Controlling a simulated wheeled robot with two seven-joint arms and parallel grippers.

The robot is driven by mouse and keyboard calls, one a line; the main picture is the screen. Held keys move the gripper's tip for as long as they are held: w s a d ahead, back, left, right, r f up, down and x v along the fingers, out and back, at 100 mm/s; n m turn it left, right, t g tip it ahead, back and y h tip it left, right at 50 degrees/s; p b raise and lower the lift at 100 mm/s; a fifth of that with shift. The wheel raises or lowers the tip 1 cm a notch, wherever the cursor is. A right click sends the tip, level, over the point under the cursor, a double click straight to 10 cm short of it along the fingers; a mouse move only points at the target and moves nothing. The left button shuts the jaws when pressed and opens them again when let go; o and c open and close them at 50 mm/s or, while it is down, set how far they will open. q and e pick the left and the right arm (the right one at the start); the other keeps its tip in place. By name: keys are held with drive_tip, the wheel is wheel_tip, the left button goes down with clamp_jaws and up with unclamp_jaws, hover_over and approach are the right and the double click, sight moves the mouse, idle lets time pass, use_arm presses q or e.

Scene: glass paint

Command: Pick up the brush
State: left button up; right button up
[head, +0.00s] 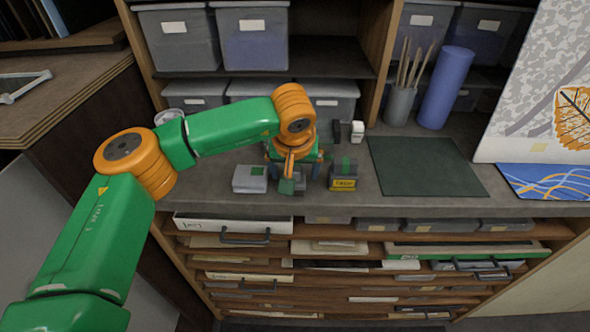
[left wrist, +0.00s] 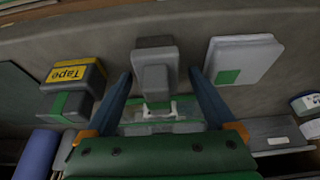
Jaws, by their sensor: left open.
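My left gripper (head: 294,176) points down over the middle of the worktop, with its fingers apart and nothing gripped. In the left wrist view the open fingers (left wrist: 160,73) stand on either side of a small grey block-like object (left wrist: 155,62); I cannot tell whether they touch it. In the head view this object is mostly hidden by the gripper. No brush shows clearly near the gripper. Several thin sticks that look like brush handles (head: 409,65) stand upright in a grey cup (head: 399,106) at the back right, apart from the gripper. My right gripper is out of view.
A grey box with a green patch (head: 249,179) lies left of the gripper. A yellow-labelled tape box (head: 343,182) lies right. Further right are a dark green mat (head: 424,166), a blue cylinder (head: 446,86) and a blue patterned sheet (head: 548,181). Shelves with grey bins (head: 252,38) rise behind.

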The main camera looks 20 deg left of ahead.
use_arm(q)
drive_tip(key=shift+w+f, duration=0.2)
drive_tip(key=shift+w, duration=0.1)
drive_tip(key=shift+s+r, duration=0.15)
drive_tip(key=shift+s, duration=0.1)
drive_tip(key=c, duration=1)
drive_tip(key=shift+w, duration=0.1)
clamp_jaws()
drive_tip(key=shift+r+b, duration=0.2)
drive_tip(key=shift+b, duration=0.1)
wheel_tip(320, 180, up, 3)
drive_tip(key=shift+a+f+b, duration=0.1)
drive_tip(key=shift+b, duration=0.75)
drive_tip(key=s+a+r+b, duration=0.2)
drive_tip(key=s+a+r, duration=0.5)
drive_tip(key=s, duration=0.5)
wheel_tip(320, 180, up, 3)
drive_tip(key=shift+a+f, duration=0.1)
drive_tip(key=shift+a, duration=0.05)
